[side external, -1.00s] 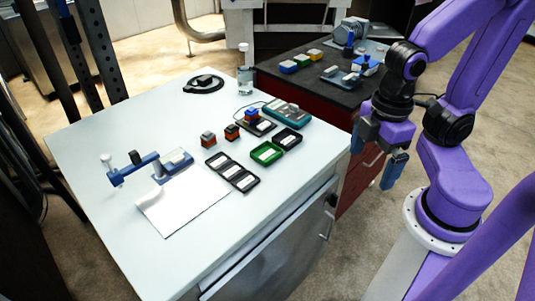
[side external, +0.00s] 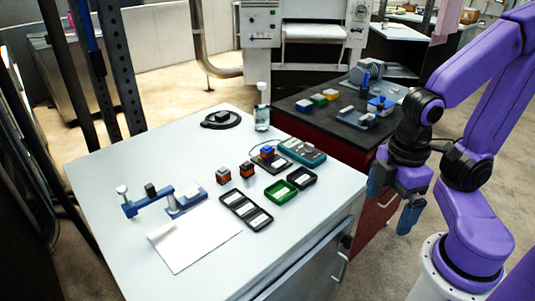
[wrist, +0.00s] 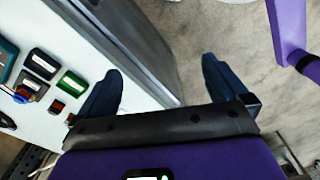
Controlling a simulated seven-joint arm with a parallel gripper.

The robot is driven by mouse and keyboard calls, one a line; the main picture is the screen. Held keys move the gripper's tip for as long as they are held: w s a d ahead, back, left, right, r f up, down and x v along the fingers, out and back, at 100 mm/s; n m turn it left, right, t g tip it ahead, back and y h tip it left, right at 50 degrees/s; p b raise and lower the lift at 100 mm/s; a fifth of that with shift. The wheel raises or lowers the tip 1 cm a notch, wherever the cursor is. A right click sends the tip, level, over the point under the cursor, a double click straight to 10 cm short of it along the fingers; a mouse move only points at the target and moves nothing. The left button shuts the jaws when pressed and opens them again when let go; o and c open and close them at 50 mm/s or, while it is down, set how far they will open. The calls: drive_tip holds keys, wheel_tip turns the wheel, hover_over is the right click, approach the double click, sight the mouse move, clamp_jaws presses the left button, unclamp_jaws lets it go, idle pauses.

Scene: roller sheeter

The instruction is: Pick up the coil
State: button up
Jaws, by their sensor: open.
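Two small dark blocks with orange-red bands, which look like coils, stand apart on the white table: one coil (side external: 223,176) at left and another coil (side external: 247,169) at right. A blue-and-red block (side external: 267,153), perhaps also a coil, sits on a small dark base behind them. I cannot tell which one is meant. My gripper (side external: 393,203) is open and empty, beyond the table's right edge, well away from the blocks. In the wrist view its spread blue fingers (wrist: 160,75) have floor and the cabinet side between them; a reddish block (wrist: 57,107) shows at left.
Near the blocks lie a black two-part tray (side external: 246,210), a green tray (side external: 276,191), a black tray (side external: 301,178) and a teal meter (side external: 302,152). A blue fixture (side external: 150,205) and white sheet (side external: 195,240) are at left. A bottle (side external: 262,112) stands behind. A dark-topped bench (side external: 340,125) is at back right.

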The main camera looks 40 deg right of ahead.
drive_tip(key=c, duration=0.7)
